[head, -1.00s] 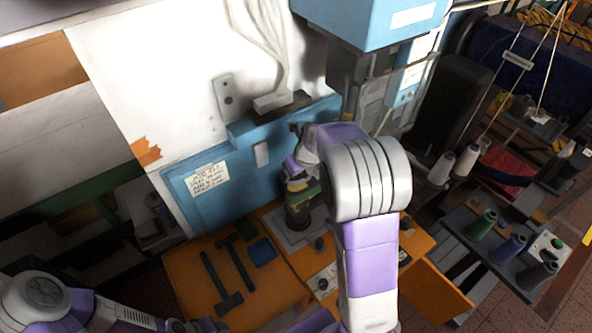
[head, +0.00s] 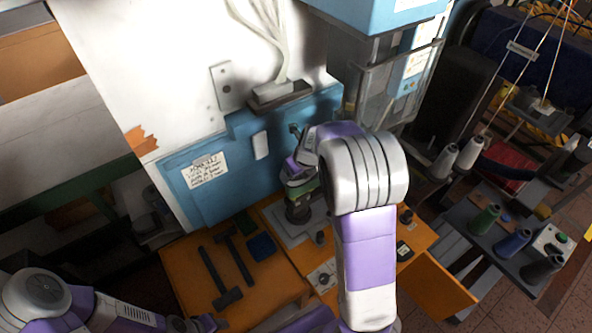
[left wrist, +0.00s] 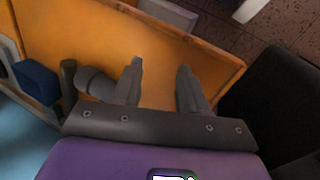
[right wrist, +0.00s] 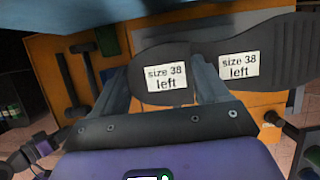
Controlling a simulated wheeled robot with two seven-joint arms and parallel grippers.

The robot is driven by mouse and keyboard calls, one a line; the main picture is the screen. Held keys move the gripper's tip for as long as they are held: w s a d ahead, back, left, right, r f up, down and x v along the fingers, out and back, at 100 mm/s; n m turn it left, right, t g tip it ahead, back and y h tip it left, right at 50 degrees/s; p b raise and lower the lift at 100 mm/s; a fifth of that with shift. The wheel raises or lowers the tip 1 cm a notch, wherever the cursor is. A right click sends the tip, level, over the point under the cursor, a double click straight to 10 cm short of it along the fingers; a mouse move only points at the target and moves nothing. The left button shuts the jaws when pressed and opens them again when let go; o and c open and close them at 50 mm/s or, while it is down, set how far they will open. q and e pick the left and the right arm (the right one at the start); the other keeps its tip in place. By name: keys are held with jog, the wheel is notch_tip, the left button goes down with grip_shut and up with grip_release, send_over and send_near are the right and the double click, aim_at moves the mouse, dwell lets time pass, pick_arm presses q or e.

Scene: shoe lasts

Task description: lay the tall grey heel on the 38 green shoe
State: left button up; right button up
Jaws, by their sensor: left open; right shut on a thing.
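My right gripper (right wrist: 160,68) is shut on the grey heel (right wrist: 160,53), which bears a "size 38 left" label. The heel lies over the narrow end of the dark sole of the upturned shoe (right wrist: 285,48), also labelled "size 38 left". I cannot tell whether they touch. In the head view the green shoe (head: 304,189) sits on a dark post, below my right gripper (head: 293,170); the heel is hard to make out there. My left gripper (left wrist: 162,78) is open and empty above the orange bench; it shows at the bottom edge of the head view (head: 208,323).
Two dark hammers (head: 222,275) and a blue block (head: 262,247) lie on the orange bench (head: 190,262). A blue machine housing (head: 235,180) stands close behind the post. Thread spools (head: 485,219) stand on a side table at right.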

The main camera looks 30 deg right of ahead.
jog(key=shift+f, duration=0.2)
dwell(0.4)
pick_arm(q)
jog(key=shift+f, duration=0.1)
pick_arm(e)
jog(key=o, duration=1.1)
jog(key=shift+r, duration=0.1)
